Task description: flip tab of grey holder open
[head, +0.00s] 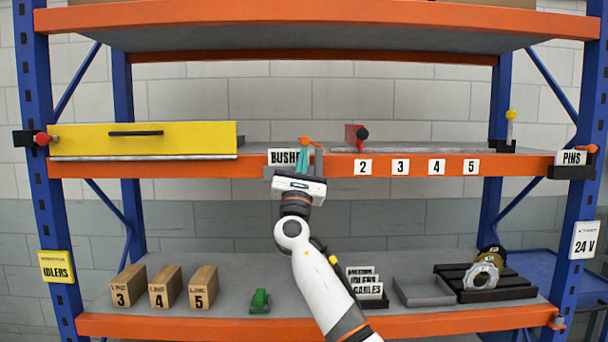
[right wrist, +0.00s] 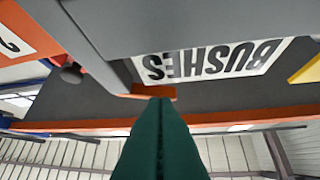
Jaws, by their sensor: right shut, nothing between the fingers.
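The grey holder (head: 319,160) sits on the front edge of the middle shelf and carries the BUSHES card (head: 283,157). Its orange tab (head: 306,140) shows at the top of its upright post. My right gripper (head: 303,150) is shut, its teal fingers in front of the holder, covering the card's right end. In the right wrist view the holder (right wrist: 200,22) and card (right wrist: 215,61) appear upside down. There the dark green fingertips (right wrist: 160,104) are at the orange tab (right wrist: 157,91), overlapping it in view; I cannot tell whether they touch. My left gripper is not in view.
A yellow drawer box (head: 190,140) is left on the same shelf, a red block (head: 351,138) with a black knob right of the holder. The black PINS holder (head: 572,172) is at the right post. The lower shelf carries numbered boxes (head: 165,287) and a grey tray (head: 423,292).

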